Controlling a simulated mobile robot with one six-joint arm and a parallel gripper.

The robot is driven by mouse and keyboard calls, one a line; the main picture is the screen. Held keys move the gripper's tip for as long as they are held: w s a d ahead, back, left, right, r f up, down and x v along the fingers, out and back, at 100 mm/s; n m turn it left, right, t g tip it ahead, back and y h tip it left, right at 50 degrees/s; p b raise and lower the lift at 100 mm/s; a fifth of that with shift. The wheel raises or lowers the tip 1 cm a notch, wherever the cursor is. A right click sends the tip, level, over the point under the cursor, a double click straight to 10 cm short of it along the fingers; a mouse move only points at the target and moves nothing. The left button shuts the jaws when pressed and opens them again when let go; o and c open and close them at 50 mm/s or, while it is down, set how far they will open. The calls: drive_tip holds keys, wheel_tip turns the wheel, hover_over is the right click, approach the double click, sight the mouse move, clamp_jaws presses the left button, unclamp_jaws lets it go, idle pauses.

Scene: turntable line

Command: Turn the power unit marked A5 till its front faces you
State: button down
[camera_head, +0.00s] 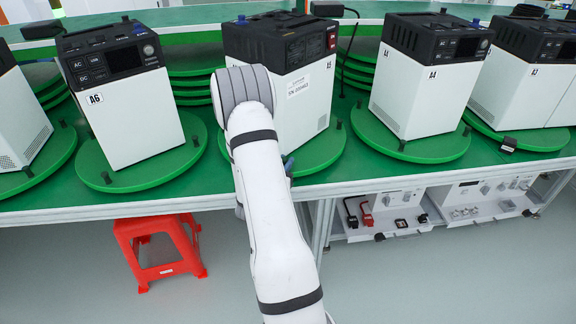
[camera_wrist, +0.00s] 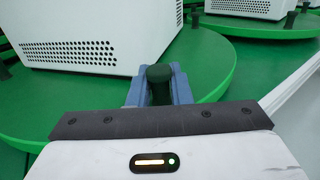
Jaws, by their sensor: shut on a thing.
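The middle power unit (camera_head: 305,85) is a white box with a black top, between the units marked A6 and A4. In the wrist view a white case with vent holes (camera_wrist: 90,25) stands on the turntable (camera_wrist: 215,72). My gripper (camera_wrist: 160,85), with blue fingers, is shut on a dark green peg (camera_wrist: 159,74) at the turntable's rim. In the head view only a bit of the gripper (camera_head: 289,167) shows.
The unit marked A6 (camera_head: 130,115) stands left, the unit marked A4 (camera_head: 420,95) and another unit (camera_head: 520,85) right, each on a turntable close by. A red stool (camera_head: 160,245) and a low shelf (camera_head: 400,225) are below the green table (camera_head: 60,203).

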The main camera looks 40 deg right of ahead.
drive_tip(key=c, duration=1.4)
unclamp_jaws()
drive_tip(key=shift+s+a, duration=0.1)
drive_tip(key=v, duration=0.7)
drive_tip(key=shift+s+a+b, duration=0.1)
drive_tip(key=shift+a+b, duration=0.2)
drive_tip(key=shift+b, duration=0.1)
